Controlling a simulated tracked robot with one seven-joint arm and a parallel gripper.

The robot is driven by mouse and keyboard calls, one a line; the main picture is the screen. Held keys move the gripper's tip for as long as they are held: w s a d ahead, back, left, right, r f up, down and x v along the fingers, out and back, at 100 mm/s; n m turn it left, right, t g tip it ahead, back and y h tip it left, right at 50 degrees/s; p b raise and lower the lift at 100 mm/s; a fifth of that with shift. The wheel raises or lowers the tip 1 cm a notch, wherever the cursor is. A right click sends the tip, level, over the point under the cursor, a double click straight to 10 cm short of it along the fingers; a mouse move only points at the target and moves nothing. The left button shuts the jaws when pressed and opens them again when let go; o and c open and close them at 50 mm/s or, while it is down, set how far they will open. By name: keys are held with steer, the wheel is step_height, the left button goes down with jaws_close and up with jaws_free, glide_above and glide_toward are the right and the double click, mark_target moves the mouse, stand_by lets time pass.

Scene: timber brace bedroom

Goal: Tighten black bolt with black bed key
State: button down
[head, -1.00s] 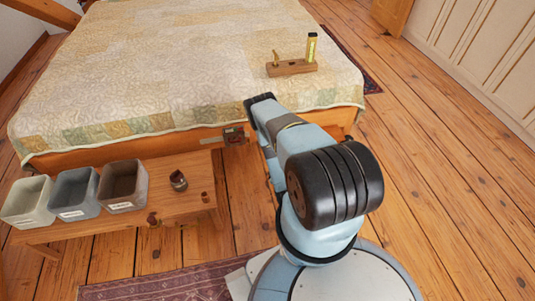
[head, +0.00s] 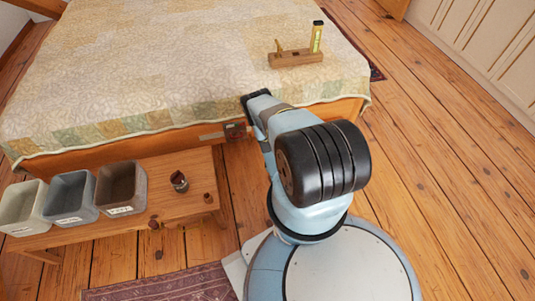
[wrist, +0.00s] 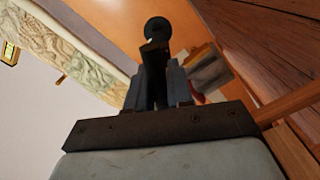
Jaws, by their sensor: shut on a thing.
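My gripper (wrist: 155,92) is shut on a dark, narrow tool in the wrist view, which I take to be the black bed key (wrist: 155,60). A round dark disc (wrist: 158,28) shows at its far end, against the orange wood of the bed. I cannot tell whether this disc is part of the key or the bolt. In the head view my arm reaches to the bed's near side rail, beside a dark fitting (head: 235,131). The gripper's fingers and the key are hidden there behind the arm. I cannot make out the black bolt for sure.
A low wooden bench (head: 182,215) stands left of my arm. It carries a white bin (head: 22,207), a blue-grey bin (head: 70,197), a brown bin (head: 121,188) and a small dark pot (head: 179,182). A wooden block (head: 295,59) lies on the bed. Floor at right is clear.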

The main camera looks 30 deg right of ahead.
steer(key=shift+x, duration=3.5)
steer(key=m, duration=0.4)
steer(key=w+m, duration=0.1)
steer(key=m, duration=0.3)
steer(key=w+d+m, duration=0.1)
steer(key=m, duration=0.4)
steer(key=shift+w+r, duration=0.15)
steer(key=shift+w, duration=0.1)
steer(key=shift+s+a, duration=0.1)
steer(key=shift+s+n, duration=0.25)
steer(key=shift+n, duration=0.25)
steer(key=shift+v, duration=4.6)
steer(key=shift+s+a, duration=0.1)
steer(key=shift+s, duration=0.05)
